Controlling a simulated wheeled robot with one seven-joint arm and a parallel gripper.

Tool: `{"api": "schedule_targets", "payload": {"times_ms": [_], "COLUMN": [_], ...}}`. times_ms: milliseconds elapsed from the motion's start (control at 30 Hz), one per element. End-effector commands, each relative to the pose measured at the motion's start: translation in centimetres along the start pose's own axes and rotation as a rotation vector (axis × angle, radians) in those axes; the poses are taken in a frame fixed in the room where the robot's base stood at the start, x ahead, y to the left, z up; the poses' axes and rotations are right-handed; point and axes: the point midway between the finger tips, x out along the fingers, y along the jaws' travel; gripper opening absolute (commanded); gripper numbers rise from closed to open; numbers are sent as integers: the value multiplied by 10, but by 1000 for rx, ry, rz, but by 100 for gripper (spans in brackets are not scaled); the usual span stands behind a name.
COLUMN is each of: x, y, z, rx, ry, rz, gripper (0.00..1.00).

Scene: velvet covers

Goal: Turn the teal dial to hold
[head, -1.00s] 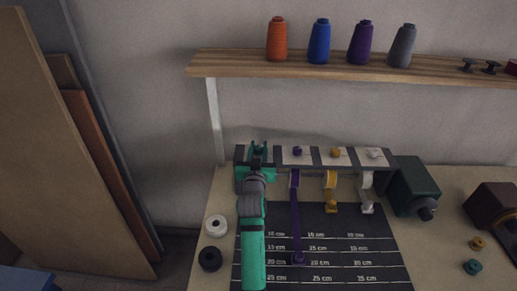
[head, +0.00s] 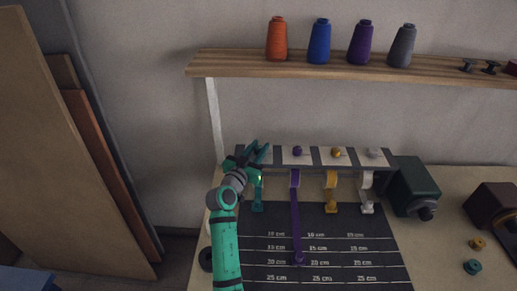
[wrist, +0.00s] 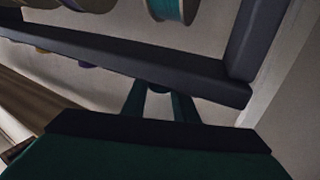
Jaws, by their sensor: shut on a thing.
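My gripper (head: 257,152) is at the left end of the dispenser rail (head: 320,169), coming in from the left and tilted. It is shut on the teal dial, which the fingers mostly hide in the head view; its pointing and any marks cannot be read. In the wrist view my two fingers (wrist: 159,100) meet the front of the dark rail. A teal ribbon (head: 257,193) hangs below that place with a teal end tab. A teal spool (wrist: 172,9) shows at the top of the wrist view.
The long purple ribbon (head: 296,220) lies over the dark measuring mat (head: 345,268). A dark green box (head: 414,184) stands right of the rail. A shelf (head: 350,66) with thread cones is above.

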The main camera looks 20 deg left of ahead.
Motion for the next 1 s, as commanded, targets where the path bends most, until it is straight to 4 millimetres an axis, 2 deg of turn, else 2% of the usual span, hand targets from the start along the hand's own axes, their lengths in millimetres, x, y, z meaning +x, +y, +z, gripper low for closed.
{"api": "schedule_targets", "payload": {"times_ms": [333, 367, 400, 433, 767, 867, 1000], "x": [0, 0, 0, 0, -2, -10, -33], "y": [1, 1, 1, 1, 0, 0, -1], "z": [2, 2, 1, 1, 0, 0, 1], "rx": [0, 0, 0, 0, 0, 0, -1], "ry": [-2, -2, -2, -2, 0, 1, 1], "rz": [8, 8, 8, 7, 6, 5, 3], "gripper": [4, 31, 41, 45, 45, 45, 45]}}
